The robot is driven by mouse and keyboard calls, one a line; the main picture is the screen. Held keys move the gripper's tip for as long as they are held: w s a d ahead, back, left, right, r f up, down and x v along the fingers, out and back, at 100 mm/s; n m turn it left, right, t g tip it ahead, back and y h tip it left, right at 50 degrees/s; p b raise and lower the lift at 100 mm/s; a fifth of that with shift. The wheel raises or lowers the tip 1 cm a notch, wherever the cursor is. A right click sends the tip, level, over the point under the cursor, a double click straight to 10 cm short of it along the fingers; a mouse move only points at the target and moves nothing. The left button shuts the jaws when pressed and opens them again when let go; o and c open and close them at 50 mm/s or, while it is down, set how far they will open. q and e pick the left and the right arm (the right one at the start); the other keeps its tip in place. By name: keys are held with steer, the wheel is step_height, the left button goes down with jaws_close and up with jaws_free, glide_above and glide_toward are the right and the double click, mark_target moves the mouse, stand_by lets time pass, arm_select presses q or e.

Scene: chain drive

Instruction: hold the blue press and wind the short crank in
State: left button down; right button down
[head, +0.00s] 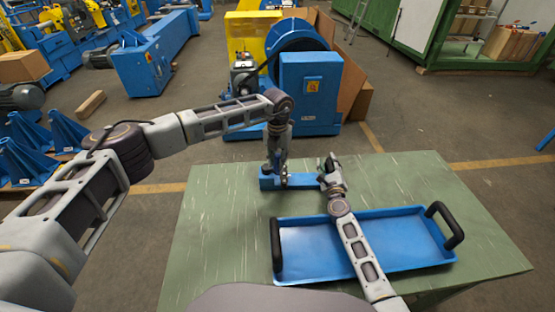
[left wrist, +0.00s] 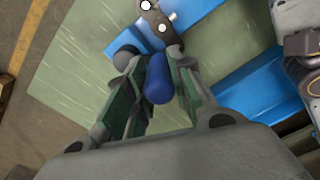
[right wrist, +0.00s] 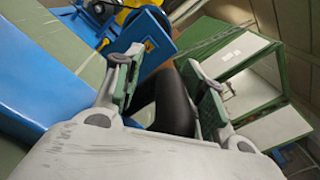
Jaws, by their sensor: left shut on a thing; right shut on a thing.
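The blue press (head: 300,181) lies low on the green table, beyond the tray. My left gripper (head: 277,180) points down at its left end. In the left wrist view the left jaws (left wrist: 158,85) are shut on an upright blue handle (left wrist: 157,75). A short dark crank arm (left wrist: 152,20) with bright round spots shows just beyond the handle. My right gripper (head: 328,165) is at the press's right end. In the right wrist view its jaws (right wrist: 168,85) are shut on a thick black grip (right wrist: 172,103). The lower end of this grip is hidden by the gripper.
A blue tray (head: 300,262) with black handles stands at the front right of the table (head: 205,230), under my right arm. The table's left part is clear. A blue and yellow machine (head: 310,85) stands on the floor beyond the table.

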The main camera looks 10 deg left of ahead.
arm_select(q)
steer(key=shift+s+a+m, duration=0.1)
steer(key=shift+m, duration=0.2)
arm_select(e)
steer(key=shift+s+d+f, duration=0.1)
steer(key=shift+f, duration=0.3)
arm_select(q)
steer(key=s+a+m, duration=0.2)
steer(key=a+m, duration=0.4)
steer(key=m, duration=1)
steer(key=shift+s, duration=0.2)
steer(key=shift+m, duration=0.3)
steer(key=c, duration=1.2)
jaws_free()
steer(key=shift+a, duration=0.1)
